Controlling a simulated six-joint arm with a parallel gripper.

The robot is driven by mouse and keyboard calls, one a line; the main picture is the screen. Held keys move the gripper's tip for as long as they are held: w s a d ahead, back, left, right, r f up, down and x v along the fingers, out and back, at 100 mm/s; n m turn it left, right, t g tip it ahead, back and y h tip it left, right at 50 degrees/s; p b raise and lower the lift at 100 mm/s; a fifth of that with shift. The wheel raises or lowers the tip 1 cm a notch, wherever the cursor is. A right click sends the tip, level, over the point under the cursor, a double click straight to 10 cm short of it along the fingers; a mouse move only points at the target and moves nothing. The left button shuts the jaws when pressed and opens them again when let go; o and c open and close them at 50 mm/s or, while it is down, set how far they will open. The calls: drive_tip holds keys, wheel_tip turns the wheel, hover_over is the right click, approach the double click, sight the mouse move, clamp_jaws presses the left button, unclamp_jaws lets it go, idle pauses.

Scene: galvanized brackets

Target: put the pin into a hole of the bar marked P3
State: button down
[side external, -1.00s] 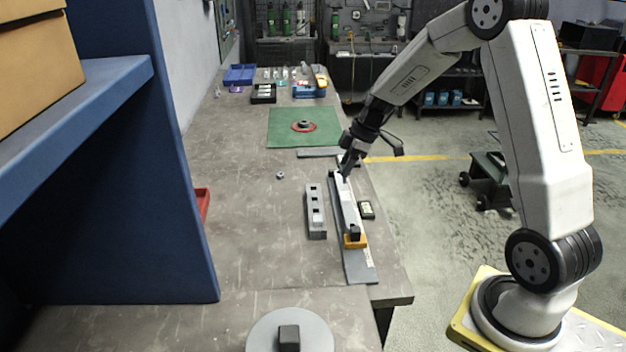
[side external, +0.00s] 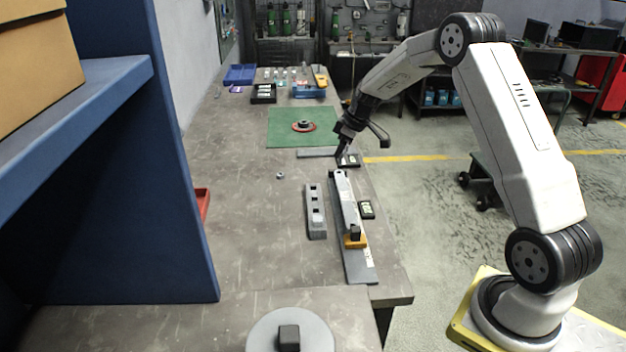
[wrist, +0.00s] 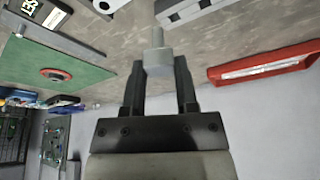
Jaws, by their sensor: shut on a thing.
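My gripper (wrist: 158,80) is shut on a grey pin (wrist: 157,58), its thick head between the fingers and its thinner shank pointing up in the wrist view. In the side view my gripper (side external: 340,155) hangs near the far end of the bars; the pin is too small to make out there. A short grey bar (side external: 316,228) with square holes lies on the bench, beside a longer pale bar (side external: 347,204). Part of a grey bar with a dark opening (wrist: 190,10) shows in the wrist view. The P3 mark cannot be read with certainty on either bar.
Black tags lie right of the long bar (side external: 366,209) and near my gripper (side external: 351,160). An orange block (side external: 355,242) is at the long bar's near end. A nut (side external: 280,175), a green mat (side external: 285,135) and a red tray (wrist: 265,64) are nearby.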

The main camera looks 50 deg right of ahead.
drive_tip(key=w+d+f+m+h, duration=0.1)
drive_tip(key=w+d+m, duration=0.3)
drive_tip(key=d, duration=0.2)
drive_tip(key=shift+w+d+f+t, duration=0.2)
drive_tip(key=shift+w+f+t, duration=0.1)
drive_tip(key=shift+w+f, duration=0.1)
drive_tip(key=shift+f, duration=0.15)
hover_over(336, 171)
drive_tip(key=s, duration=0.2)
drive_tip(key=shift+w+f, duration=0.15)
drive_tip(key=shift+f, duration=1.05)
drive_tip(key=shift+w+f, duration=0.1)
drive_tip(key=shift+f, duration=1.05)
drive_tip(key=shift+f, duration=1.7)
idle(1.1)
drive_tip(key=shift+c, duration=1.5)
unclamp_jaws()
drive_tip(key=shift+r, duration=0.15)
